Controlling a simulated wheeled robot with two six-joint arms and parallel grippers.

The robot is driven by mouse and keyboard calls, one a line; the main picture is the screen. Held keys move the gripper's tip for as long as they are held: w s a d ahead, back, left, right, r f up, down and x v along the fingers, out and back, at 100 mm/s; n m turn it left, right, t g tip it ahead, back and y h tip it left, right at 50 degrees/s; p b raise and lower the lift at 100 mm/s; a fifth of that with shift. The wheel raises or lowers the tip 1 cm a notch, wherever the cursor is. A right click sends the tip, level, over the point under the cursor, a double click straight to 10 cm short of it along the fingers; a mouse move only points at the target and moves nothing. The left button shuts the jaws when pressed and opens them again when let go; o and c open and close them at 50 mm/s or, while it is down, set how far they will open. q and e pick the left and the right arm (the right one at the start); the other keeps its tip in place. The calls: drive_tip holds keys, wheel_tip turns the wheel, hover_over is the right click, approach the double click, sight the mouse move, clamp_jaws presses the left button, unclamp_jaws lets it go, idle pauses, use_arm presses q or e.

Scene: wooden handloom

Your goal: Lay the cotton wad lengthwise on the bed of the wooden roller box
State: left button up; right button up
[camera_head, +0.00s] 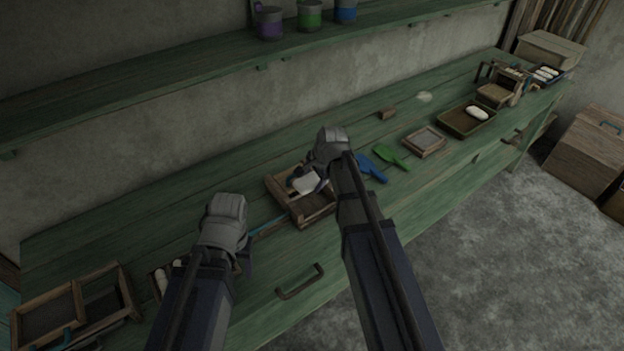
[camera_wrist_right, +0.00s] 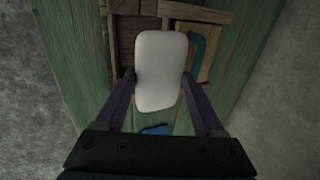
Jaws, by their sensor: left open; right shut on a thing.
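The cotton wad (camera_wrist_right: 160,70) is a white, rounded, oblong pad. My right gripper (camera_wrist_right: 158,88) is shut on it, one finger along each long side. In the head view the wad (camera_head: 308,184) shows just left of my right gripper (camera_head: 322,180), over the wooden roller box (camera_head: 322,213). The box is a low brown wooden frame with a darker bed. In the right wrist view part of the box (camera_wrist_right: 126,38) shows behind the wad, which hides much of it. I cannot tell whether the wad touches the bed. My left gripper (camera_head: 240,262) is open, left of the box.
A blue tool (camera_head: 372,170) and a green tool (camera_head: 392,156) lie right of the box. A small framed board (camera_head: 425,141) and a tray (camera_head: 462,131) holding a white roll are further right. Wooden frames (camera_head: 122,296) stand at the lower left. A shelf (camera_head: 180,75) runs above.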

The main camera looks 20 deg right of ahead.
use_arm(q)
drive_tip(key=shift+f+b, duration=3.95)
use_arm(e)
drive_tip(key=shift+f, duration=3.95)
use_arm(q)
drive_tip(key=shift+r, duration=0.1)
use_arm(e)
drive_tip(key=o, duration=0.9)
drive_tip(key=shift+s, duration=0.1)
wheel_tip(320, 180, up, 8)
drive_tip(key=p, duration=0.8)
drive_tip(key=shift+r, duration=0.1)
use_arm(q)
wheel_tip(320, 180, up, 8)
